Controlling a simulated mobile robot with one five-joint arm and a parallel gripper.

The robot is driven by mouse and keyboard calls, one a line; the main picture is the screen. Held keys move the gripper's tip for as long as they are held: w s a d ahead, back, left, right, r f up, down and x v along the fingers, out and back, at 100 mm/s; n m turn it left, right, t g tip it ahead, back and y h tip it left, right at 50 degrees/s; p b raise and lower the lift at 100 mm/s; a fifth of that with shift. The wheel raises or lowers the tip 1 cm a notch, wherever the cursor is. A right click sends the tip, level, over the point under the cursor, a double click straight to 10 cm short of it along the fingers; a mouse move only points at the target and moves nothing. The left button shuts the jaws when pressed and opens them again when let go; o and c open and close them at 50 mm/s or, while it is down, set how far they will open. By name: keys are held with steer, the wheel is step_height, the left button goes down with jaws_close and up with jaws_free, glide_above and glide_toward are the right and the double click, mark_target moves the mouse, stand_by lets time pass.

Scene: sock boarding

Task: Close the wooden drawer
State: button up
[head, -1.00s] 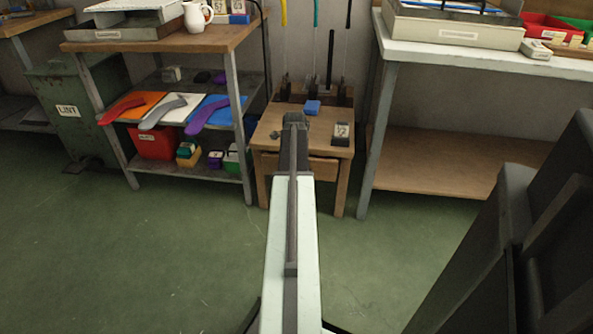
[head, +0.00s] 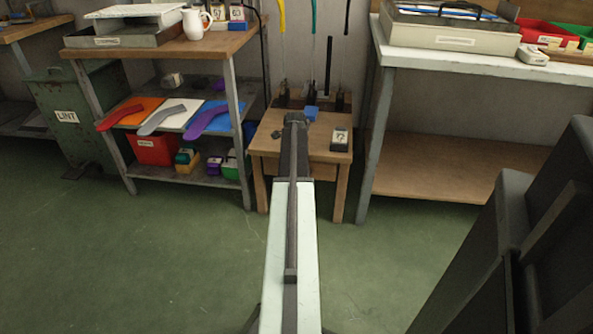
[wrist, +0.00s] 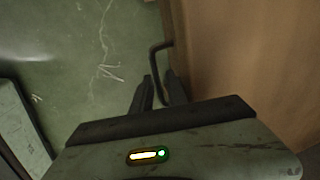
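The small wooden table (head: 265,142) stands against the wall in the head view, between a shelf unit and a workbench. Its wooden drawer (head: 325,172) shows only as a shaded strip under the top, partly hidden by my arm; how far it stands out is unclear. In the wrist view a wooden face (wrist: 240,60) fills the right side, with a dark bent handle (wrist: 153,62) on its left edge. My gripper (wrist: 159,78) is open, with the handle between its two fingers; contact is unclear. In the head view my arm hides the fingers.
The shelf unit (head: 240,120) is at left, the workbench (head: 366,150) at right. Green floor (head: 180,260) in front is clear.

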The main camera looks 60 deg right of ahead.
step_height(320, 180, up, 8)
steer(key=a+p, duration=0.1)
steer(key=p, duration=0.6)
steer(key=shift+s+a+f+p, duration=0.15)
steer(key=shift+s+a+p, duration=0.05)
steer(key=shift+p, duration=0.15)
